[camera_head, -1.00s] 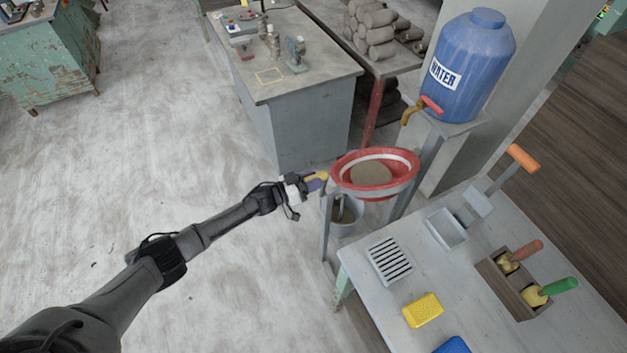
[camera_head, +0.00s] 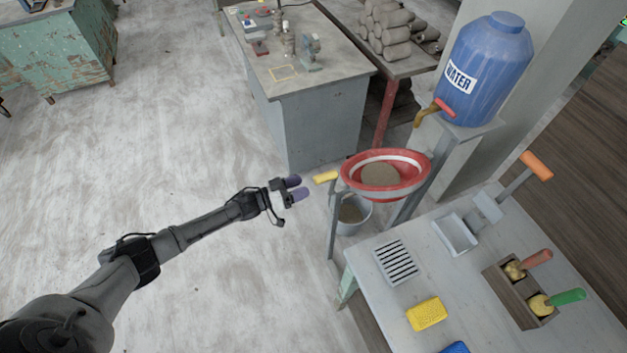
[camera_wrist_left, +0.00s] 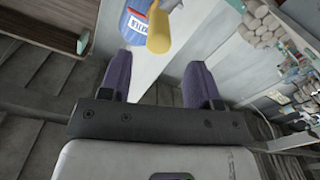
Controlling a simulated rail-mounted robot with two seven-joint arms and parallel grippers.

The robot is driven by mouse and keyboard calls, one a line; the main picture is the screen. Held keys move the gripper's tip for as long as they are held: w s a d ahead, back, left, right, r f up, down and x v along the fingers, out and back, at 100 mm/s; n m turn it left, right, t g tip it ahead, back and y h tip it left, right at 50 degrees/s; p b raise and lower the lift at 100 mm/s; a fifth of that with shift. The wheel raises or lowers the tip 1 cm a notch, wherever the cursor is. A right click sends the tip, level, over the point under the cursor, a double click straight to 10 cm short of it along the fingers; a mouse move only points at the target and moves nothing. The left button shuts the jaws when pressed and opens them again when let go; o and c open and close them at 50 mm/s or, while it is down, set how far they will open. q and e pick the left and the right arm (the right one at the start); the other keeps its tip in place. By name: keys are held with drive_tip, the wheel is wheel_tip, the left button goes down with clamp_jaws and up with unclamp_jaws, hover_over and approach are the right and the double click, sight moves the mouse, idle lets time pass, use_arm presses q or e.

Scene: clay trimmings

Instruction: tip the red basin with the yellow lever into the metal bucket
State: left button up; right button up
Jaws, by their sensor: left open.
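The red basin (camera_head: 428,168) with a pale inner ring sits in a grey stand and holds greyish-brown matter. It looks roughly level. Its yellow lever (camera_head: 325,176) sticks out to the left; in the left wrist view the lever (camera_wrist_left: 158,32) shows beyond the gap between the fingertips. The metal bucket (camera_head: 352,222) stands below the basin's left side, partly hidden by the stand, with brownish contents. My left gripper (camera_head: 298,187) is open and empty, left of the lever and apart from it; its purple fingers also show in the left wrist view (camera_wrist_left: 160,72). My right gripper is not in view.
A blue water barrel (camera_head: 488,70) with a tap stands behind the basin. A worktable (camera_head: 390,310) at front right carries a grate (camera_head: 397,262), yellow sponge (camera_head: 427,313) and tool box (camera_head: 515,297). A grey cabinet (camera_head: 320,125) stands behind. The floor at left is clear.

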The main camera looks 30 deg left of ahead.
use_arm(q)
drive_tip(key=v, duration=0.6)
drive_tip(key=shift+d, duration=0.1)
idle(0.6)
idle(0.4)
